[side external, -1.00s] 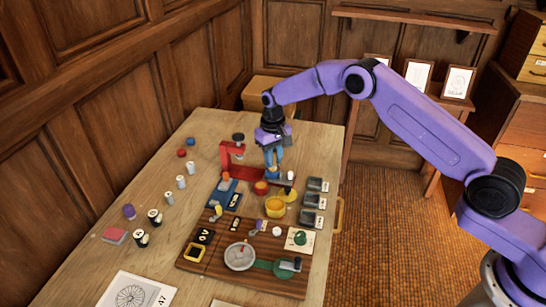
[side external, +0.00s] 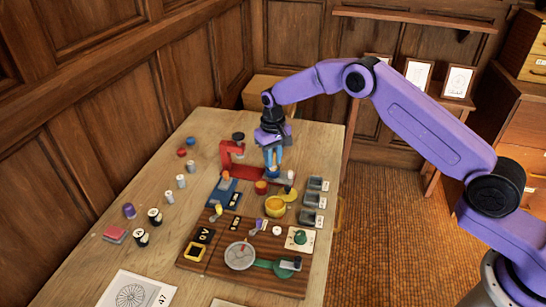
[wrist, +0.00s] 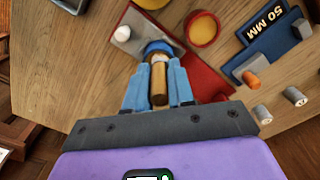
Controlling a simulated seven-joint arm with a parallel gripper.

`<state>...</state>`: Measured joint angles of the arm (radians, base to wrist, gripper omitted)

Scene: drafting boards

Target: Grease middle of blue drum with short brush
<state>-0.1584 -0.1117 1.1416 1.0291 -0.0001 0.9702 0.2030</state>
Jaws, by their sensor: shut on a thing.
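My gripper (wrist: 158,92) is shut on a short brush (wrist: 158,82) with a wooden handle, which hangs down between the blue fingers. The gripper also shows in the side view (side external: 273,161), at the far end of the work table. The blue drum (wrist: 155,46) is right below the brush tip, partly hidden by the brush and fingers. It shows as a small blue shape under the gripper in the side view (side external: 274,174). I cannot tell whether the bristles touch the drum.
A red stand (side external: 228,158) rises left of the gripper. A yellow cup (side external: 275,207) and an orange-topped red drum (side external: 261,187) stand nearer the camera. Grey trays (side external: 315,201) line the right. The left of the table holds several small cylinders.

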